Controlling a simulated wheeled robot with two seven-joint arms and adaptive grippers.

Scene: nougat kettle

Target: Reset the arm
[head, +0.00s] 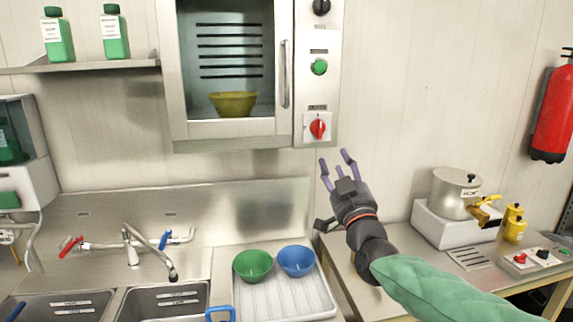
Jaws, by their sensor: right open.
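My right gripper (337,171) is at the middle right of the head view, at the end of my green-sleeved right arm. Its purple fingers are spread apart and point up, with nothing between them. It appears in front of the wall, below the oven's control panel and above the right-hand counter (345,268) in the picture. My left gripper is not in the picture.
A wall oven (228,132) holds a yellow bowl (233,104). Green (252,265) and blue (297,261) bowls sit on a white ribbed tray (285,301). A lidded kettle (453,194) stands on the right. Sinks (165,299) are lower left.

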